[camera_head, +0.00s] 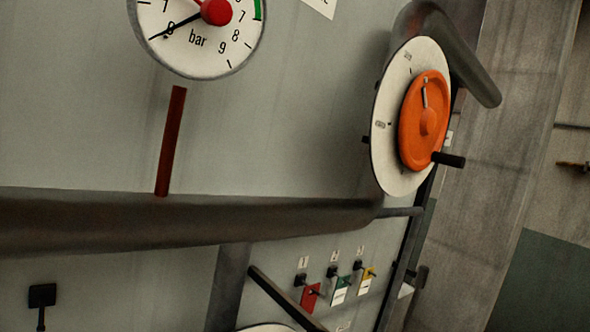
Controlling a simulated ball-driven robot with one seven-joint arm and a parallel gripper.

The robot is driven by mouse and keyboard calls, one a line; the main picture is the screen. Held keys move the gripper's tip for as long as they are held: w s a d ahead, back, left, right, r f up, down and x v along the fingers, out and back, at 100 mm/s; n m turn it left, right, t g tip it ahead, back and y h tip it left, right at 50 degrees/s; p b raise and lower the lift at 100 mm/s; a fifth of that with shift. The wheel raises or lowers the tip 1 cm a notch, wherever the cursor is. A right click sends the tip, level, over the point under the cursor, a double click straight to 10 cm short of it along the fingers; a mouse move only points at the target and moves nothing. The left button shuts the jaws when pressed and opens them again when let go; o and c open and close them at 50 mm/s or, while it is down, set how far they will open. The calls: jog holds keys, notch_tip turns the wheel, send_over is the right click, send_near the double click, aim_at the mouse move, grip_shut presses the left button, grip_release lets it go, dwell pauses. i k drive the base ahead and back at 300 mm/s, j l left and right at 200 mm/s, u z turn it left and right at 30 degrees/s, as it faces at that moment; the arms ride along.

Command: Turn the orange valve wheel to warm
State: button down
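The orange valve wheel (413,140) is at the upper right, seen at a slant. It has a round hub and a dark crank handle (449,159) that sticks out at its lower right. A pale pointer mark (424,93) on the wheel runs from near the hub towards the top. Behind the wheel is a round white dial plate (388,163) with small labels at its top and left, too small to read. My gripper is not in view, and nothing is seen touching the wheel.
A thick dark pipe (190,224) crosses the grey panel below the wheel. A curved dark pipe (465,55) bends over the wheel. A bar gauge (200,45) is at the upper left. Red, green and yellow tags (340,290) hang on small hooks at the bottom.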

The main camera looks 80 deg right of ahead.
aim_at(424, 118)
jog(key=k+l+z, duration=0.1)
jog(key=l, duration=0.25)
jog(key=k+l+z, duration=0.1)
jog(key=k+l, duration=0.15)
jog(key=k+l+z, duration=0.15)
jog(key=l, duration=0.35)
jog(key=k+l+z, duration=0.1)
jog(key=l, duration=0.25)
jog(key=k+l+z, duration=0.1)
jog(key=l, duration=0.3)
jog(key=k+l+z, duration=0.1)
jog(key=l, duration=0.35)
jog(key=k+l+z, duration=0.15)
jog(key=l, duration=0.25)
